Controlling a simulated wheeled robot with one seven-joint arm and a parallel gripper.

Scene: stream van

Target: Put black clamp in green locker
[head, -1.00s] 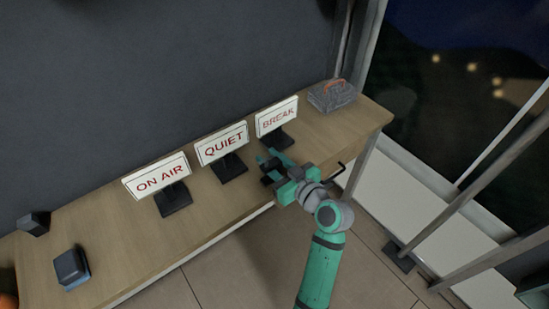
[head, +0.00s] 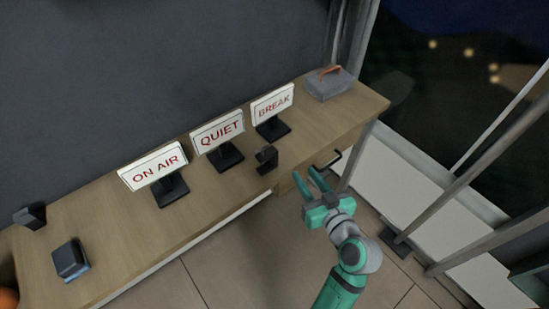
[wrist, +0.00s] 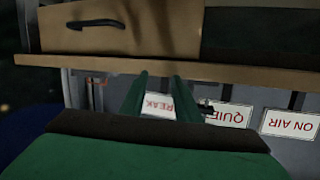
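The black clamp (head: 266,158) appears to be the small dark piece at the front edge of the wooden table, before the gap between the QUIET and BREAK signs. A small dark shape in the wrist view (wrist: 205,106), right of the fingers, may be the same piece. My gripper (head: 305,172) is open and empty, off the table's front edge, right of the clamp and apart from it. Its two fingers also show spread in the wrist view (wrist: 159,76). A dark green surface (head: 530,272) at the lower right edge may be part of the green locker; I cannot tell.
The table (head: 215,200) carries an ON AIR sign (head: 153,166), a QUIET sign (head: 219,131), a BREAK sign (head: 273,103), and a grey box with orange handle (head: 328,84). Dark blocks stand at the left. A drawer handle (wrist: 96,23) juts out. Metal posts rise at the right.

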